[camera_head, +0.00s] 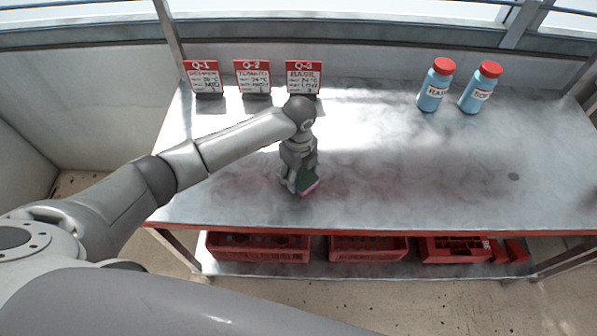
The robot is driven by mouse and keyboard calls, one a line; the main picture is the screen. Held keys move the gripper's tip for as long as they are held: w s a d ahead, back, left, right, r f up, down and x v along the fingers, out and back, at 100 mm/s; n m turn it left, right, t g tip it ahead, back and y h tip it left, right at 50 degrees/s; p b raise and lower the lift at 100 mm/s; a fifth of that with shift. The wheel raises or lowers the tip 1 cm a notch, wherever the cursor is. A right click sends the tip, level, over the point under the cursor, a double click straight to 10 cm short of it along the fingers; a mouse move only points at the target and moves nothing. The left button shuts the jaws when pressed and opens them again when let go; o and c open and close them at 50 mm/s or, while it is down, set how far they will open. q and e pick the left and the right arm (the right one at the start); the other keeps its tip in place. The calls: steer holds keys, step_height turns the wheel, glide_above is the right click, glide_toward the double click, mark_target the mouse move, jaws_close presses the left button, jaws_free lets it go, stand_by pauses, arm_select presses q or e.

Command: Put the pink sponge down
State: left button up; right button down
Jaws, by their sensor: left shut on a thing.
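The pink sponge (309,190) shows as a small pink edge with a dark green layer, low at my left gripper's fingers, over the metal table (420,180). My left gripper (301,184) points down and is shut on the sponge, near the front half of the table. The fingers hide part of the sponge. I cannot tell whether the sponge touches the table top. My right gripper is not in view.
Sign cards Q-1 (203,78), Q-2 (253,78) and Q-3 (303,77) stand at the back left. Two blue bottles with red caps (434,86) (479,88) stand at the back right. Red crates (258,247) sit on the lower shelf. The table's right side is clear.

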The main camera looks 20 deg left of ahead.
mark_target(299, 173)
arm_select(q)
steer(key=shift+f, duration=0.1)
steer(key=o, duration=0.9)
step_height(299, 173, up, 12)
steer(key=shift+r, duration=0.15)
stand_by(0.4)
